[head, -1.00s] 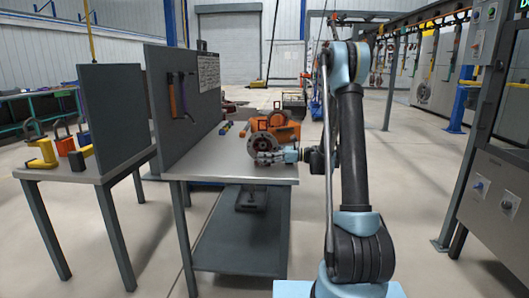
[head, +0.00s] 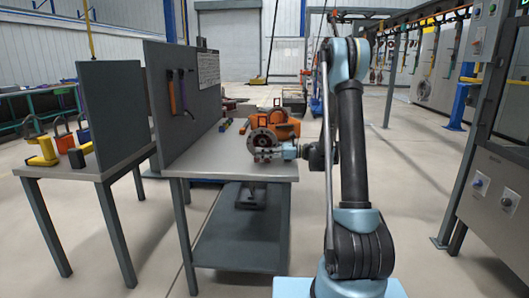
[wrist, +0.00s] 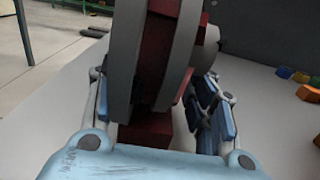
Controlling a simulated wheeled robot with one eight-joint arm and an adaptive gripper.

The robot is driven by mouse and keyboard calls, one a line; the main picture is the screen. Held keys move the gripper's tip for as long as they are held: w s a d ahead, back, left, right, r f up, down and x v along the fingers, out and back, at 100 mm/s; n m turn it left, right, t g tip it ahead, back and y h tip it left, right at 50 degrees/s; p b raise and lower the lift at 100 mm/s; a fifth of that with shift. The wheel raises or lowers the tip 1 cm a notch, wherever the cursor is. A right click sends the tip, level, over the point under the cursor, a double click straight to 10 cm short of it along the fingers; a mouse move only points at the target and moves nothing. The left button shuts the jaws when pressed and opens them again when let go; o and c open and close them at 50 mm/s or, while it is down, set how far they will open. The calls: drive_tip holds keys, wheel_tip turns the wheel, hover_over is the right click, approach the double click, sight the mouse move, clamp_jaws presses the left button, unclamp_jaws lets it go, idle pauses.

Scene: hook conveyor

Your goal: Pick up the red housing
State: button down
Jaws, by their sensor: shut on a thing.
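The red housing (wrist: 158,60) fills the middle of the wrist view, dark red with broad grey round flanges. In the head view its grey flange face (head: 262,138) shows at the near right part of the workbench, in front of an orange housing. My gripper (head: 264,154) reaches in from the right, low on the housing. In the wrist view, its blue fingers stand on both sides of the red body and it is shut on it. The fingertips are partly hidden by the flanges. I cannot tell whether the housing's underside touches the bench.
The orange housing (head: 287,128) stands close behind on the workbench (head: 215,163). A grey panel (head: 183,100) borders the bench's left side. Small coloured blocks (wrist: 300,77) lie on the bench. A second bench with yellow padlock-like items (head: 45,150) is left. A grey cabinet (head: 500,185) stands right.

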drive_tip(key=shift+r, duration=4.95)
